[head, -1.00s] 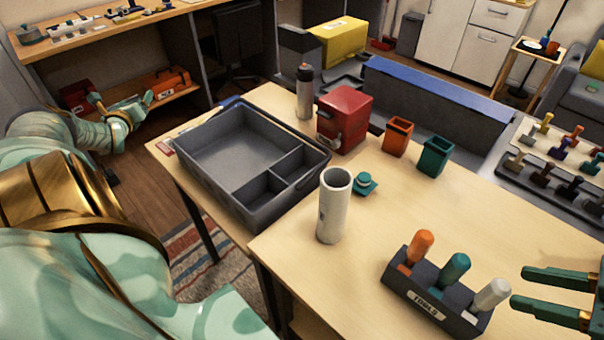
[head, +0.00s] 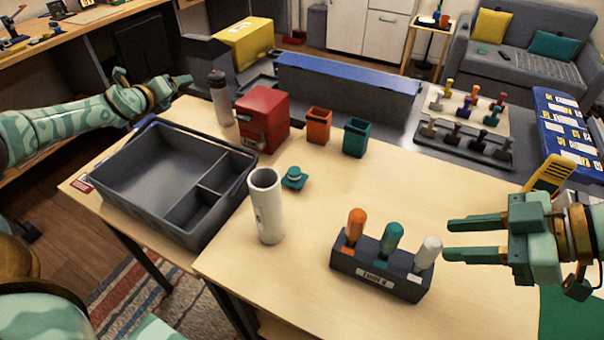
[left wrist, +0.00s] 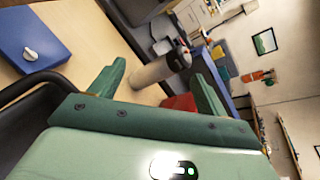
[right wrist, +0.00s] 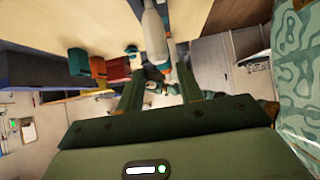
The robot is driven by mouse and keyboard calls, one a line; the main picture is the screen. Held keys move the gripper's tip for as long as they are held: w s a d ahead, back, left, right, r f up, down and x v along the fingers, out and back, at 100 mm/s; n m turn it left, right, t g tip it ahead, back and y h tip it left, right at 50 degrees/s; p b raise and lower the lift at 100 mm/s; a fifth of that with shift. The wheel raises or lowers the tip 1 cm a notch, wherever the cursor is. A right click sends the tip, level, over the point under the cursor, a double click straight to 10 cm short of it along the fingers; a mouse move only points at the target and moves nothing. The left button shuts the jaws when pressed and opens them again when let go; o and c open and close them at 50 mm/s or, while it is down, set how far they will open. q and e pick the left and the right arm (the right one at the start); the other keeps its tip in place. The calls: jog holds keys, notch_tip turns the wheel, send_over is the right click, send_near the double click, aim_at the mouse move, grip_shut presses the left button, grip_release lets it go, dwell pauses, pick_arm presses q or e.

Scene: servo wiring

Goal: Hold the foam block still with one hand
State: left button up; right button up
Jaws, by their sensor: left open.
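Nothing in view is plainly foam. A dark block (head: 350,268) with a white label stands on the table, with orange (head: 356,224), teal (head: 391,237) and white (head: 428,252) handles upright in it. My right gripper (head: 448,239) is open, its fingertips just right of the white handle, seemingly apart from it. In the right wrist view a pale handle (right wrist: 153,32) shows beyond the parted fingers. My left gripper (head: 155,76) is open and empty, beyond the tray's far left side. In the left wrist view a bottle (left wrist: 160,70) shows beyond its fingers.
A grey compartment tray (head: 120,208) lies at the table's left. A white tube (head: 266,210), teal knob-like piece (head: 293,178), red box (head: 262,122), orange cup (head: 318,126), teal cup (head: 356,138) and grey bottle (head: 219,100) stand nearby. The front middle tabletop is clear.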

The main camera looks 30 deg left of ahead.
pick_arm(q)
jog(key=w+d+m+g+h, duration=0.25)
jog(key=d+m+h, duration=0.45)
jog(key=d, duration=1.2)
jog(key=m+g, duration=1.1)
jog(key=m, duration=0.9)
send_near(339, 243)
jog(key=w+a+r, duration=0.2)
jog(key=a+r, duration=0.1)
jog(key=r, duration=0.1)
jog(key=shift+m, duration=0.3)
jog(key=x, duration=1.1)
jog(key=s+x, duration=0.1)
jog(key=x, duration=0.4)
jog(key=shift+d+f, duration=0.25)
jog(key=shift+d, duration=0.05)
